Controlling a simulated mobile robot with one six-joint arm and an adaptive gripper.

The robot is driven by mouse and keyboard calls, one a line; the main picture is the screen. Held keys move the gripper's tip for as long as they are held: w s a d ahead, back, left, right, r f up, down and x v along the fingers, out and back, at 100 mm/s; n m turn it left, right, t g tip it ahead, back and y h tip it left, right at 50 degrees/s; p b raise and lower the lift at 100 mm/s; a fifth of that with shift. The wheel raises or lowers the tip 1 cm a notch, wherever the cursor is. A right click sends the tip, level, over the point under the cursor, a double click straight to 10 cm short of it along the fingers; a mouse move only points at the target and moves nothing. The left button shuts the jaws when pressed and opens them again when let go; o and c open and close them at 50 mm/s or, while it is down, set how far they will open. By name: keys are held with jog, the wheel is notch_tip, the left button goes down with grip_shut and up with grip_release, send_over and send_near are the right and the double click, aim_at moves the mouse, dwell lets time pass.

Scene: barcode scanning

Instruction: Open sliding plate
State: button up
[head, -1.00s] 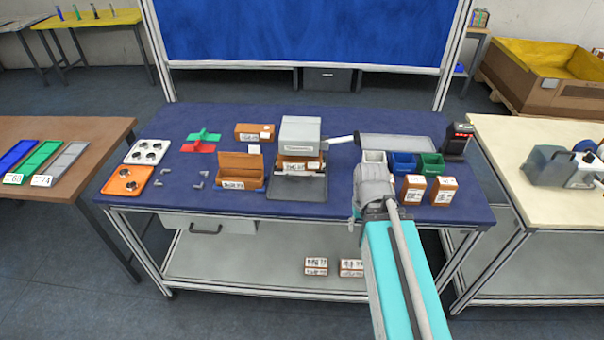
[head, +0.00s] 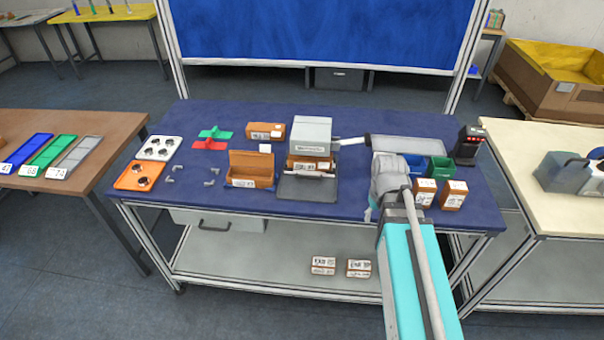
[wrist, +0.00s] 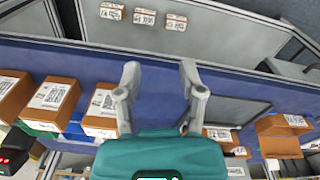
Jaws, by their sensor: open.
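A grey machine (head: 311,134) stands at the back middle of the blue-topped table. A flat dark grey plate (head: 308,189) lies at its front, with a light bar across the plate's back part. This appears to be the sliding plate; it also shows right of my gripper in the wrist view (wrist: 240,111). A brown labelled box (head: 302,162) sits in the machine behind the bar. My gripper (wrist: 160,74) is open and empty over bare blue tabletop, left of the plate in the wrist view. My arm mostly hides the gripper in the head view.
Brown labelled boxes (head: 453,195) and a green bin (head: 440,168) stand right of my arm. A lever (head: 352,142) sticks out right of the machine. An open brown box (head: 250,168) is left of the plate. A lower shelf (head: 220,255) holds several small boxes.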

jog(key=w+a+r+n+t+p, duration=0.1)
jog(key=w+a+r+n+p, duration=0.2)
jog(key=w+a+n, duration=0.4)
jog(key=w+a+r+n+t+p, duration=0.1)
jog(key=w+a+r+n+p, duration=0.2)
jog(key=w+a+n, duration=0.5)
jog(key=w+a+r, duration=0.1)
jog(key=w+a, duration=0.4)
jog(key=a, duration=0.1)
jog(key=shift+a+f, duration=0.1)
jog(key=b, duration=1.3)
send_near(307, 174)
jog(key=f, duration=0.2)
jog(key=s+f, duration=0.1)
jog(key=f, duration=0.1)
jog(key=s+f, duration=0.1)
jog(key=f, duration=0.1)
jog(key=shift+f, duration=0.15)
grip_shut()
